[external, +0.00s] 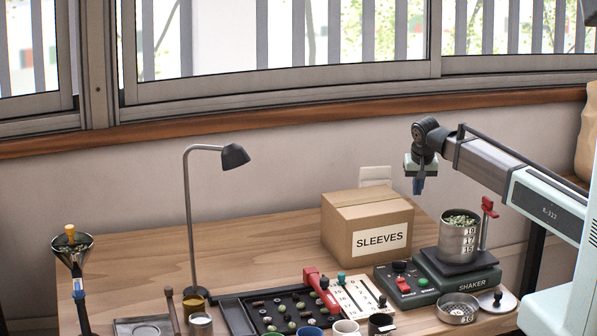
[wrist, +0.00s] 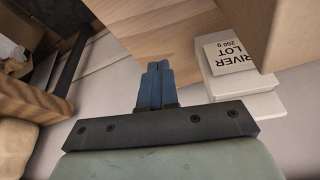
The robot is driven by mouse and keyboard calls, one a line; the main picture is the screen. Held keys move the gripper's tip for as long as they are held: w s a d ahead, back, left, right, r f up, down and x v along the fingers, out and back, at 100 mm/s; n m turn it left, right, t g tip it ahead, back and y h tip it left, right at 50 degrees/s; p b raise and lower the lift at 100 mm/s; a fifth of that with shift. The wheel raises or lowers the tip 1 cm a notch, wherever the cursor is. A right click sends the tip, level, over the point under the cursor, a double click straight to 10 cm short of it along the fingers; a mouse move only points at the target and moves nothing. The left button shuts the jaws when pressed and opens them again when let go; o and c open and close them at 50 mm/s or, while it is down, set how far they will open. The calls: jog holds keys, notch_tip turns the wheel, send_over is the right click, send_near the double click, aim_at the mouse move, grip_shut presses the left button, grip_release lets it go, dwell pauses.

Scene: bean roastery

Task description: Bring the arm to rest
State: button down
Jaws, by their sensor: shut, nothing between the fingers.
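My gripper (external: 419,186) hangs in the air above the back right of the table, between the SLEEVES box and the shaker, pointing down. Its blue fingers are together with nothing between them. In the wrist view the shut fingers (wrist: 154,70) show at the middle, over the wooden table edge and the pale wall. The arm reaches in from the right, and the gripper touches nothing that I can see.
The cardboard SLEEVES box (external: 366,228) stands left of the gripper. The shaker (external: 456,272) carries a sieve stack (external: 458,240) of green beans below right. A white RIVER LOT packet (wrist: 238,85) lies behind the box. A lamp (external: 191,220) stands left; the table's left middle (external: 140,262) is clear.

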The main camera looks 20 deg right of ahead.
jog(key=s+d+f+m+y, duration=0.1)
jog(key=s+d+f, duration=0.2)
jog(key=d+f, duration=0.6)
jog(key=s+d+f+m+y, duration=0.1)
jog(key=s+d+f+m, duration=0.15)
jog(key=d+f, duration=0.6)
jog(key=s+d+f+n+g, duration=0.1)
jog(key=s+f+n+g, duration=0.35)
jog(key=s+f, duration=1.7)
jog(key=s+f+n+g, duration=0.1)
jog(key=s+f+g, duration=0.1)
jog(key=s, duration=1.1)
jog(key=s+f+n+g+h, duration=0.1)
jog(key=s+f+g, duration=0.2)
jog(key=s, duration=0.9)
jog(key=shift+s+d+f+g, duration=0.2)
jog(key=shift+s+f+g, duration=0.15)
jog(key=shift+s+g, duration=0.1)
jog(key=shift+w, duration=0.1)
